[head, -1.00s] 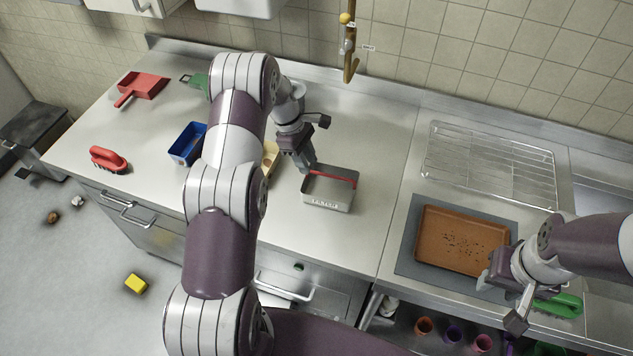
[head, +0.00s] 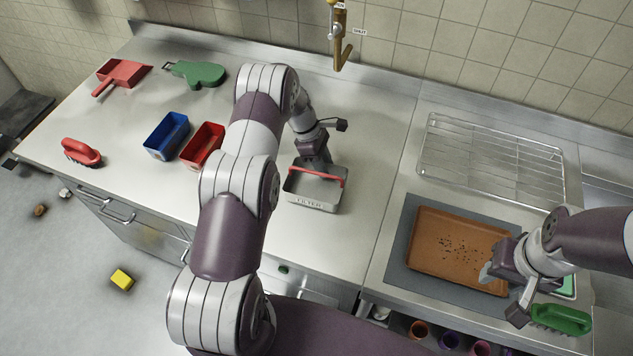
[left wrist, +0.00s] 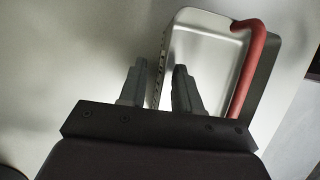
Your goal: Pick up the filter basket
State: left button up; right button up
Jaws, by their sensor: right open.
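The filter basket (head: 313,203) is a grey metal box with a red handle, standing on the steel counter with its FILTER lettering facing me. My left gripper (head: 318,160) points down over the basket in the head view, and its tips are hard to make out there. In the left wrist view, its two fingers (left wrist: 160,75) are apart, with the lettered wall of the basket (left wrist: 195,50) showing between them. I cannot tell whether they touch it. The red handle is to their right. My right gripper (head: 488,272) is open at the right edge of a brown tray.
The brown tray (head: 425,258) lies on a grey mat (head: 395,258); a wire rack (head: 490,165) is behind it. Left of my arm are a red bin (head: 203,147), a blue bin (head: 167,137), a red brush (head: 80,152) and a red dustpan (head: 122,75). A brass pipe (head: 341,40) hangs behind.

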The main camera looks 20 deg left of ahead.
pick_arm(q)
jog(key=shift+s+f, duration=0.15)
grip_shut()
